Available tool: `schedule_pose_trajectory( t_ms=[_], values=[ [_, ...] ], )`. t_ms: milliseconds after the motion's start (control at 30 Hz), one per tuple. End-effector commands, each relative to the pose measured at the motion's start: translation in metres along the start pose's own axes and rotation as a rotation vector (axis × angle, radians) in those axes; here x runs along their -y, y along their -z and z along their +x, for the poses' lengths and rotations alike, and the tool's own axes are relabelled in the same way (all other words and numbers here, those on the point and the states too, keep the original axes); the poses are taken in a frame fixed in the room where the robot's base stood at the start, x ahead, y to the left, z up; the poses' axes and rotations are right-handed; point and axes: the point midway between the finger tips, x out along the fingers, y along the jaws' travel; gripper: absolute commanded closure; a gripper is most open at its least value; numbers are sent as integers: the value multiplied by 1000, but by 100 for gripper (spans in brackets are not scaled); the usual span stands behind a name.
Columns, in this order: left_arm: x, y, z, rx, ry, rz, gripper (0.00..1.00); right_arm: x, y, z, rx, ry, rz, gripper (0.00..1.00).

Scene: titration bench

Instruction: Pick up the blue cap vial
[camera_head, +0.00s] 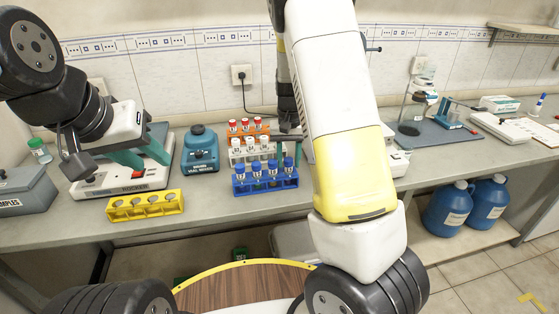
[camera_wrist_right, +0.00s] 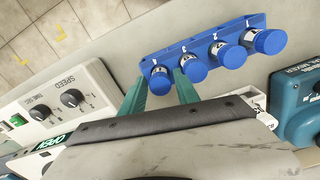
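The blue rack (camera_head: 265,184) stands near the bench's front edge in the head view, holding a row of several blue cap vials (camera_head: 256,168). In the right wrist view the rack (camera_wrist_right: 215,25) holds the same vials. My right gripper (camera_wrist_right: 160,90) is open, with its teal fingertips on either side of the end blue cap (camera_wrist_right: 160,81). I cannot tell whether they touch it. In the head view my right arm hides most of this gripper. My left gripper (camera_head: 142,156) is open and empty above the white rocker (camera_head: 125,180).
White-cap (camera_head: 250,147) and red-cap vials (camera_head: 246,123) stand in racks behind the blue one. A teal mixer (camera_head: 201,150) and a yellow rack (camera_head: 145,205) are to the left. A device with a speed knob (camera_wrist_right: 70,98) is close to the right gripper.

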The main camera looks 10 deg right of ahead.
Motion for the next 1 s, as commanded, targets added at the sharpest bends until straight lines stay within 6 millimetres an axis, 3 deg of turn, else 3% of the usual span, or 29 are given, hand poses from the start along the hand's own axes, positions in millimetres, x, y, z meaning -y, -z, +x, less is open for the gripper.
schedule_pose_trajectory(
  t_ms=[300,500,833,1000],
  values=[
    [0,0,0,0,0,0,64,0,0,6,-2,0,-1,64],
    [0,0,0,0,0,0,64,0,0,6,-2,0,-1,100],
    [0,0,0,0,0,0,64,0,1,1,-3,1,-1,100],
    [0,0,0,0,0,0,64,1,1,-26,-7,3,-2,100]
  ],
)
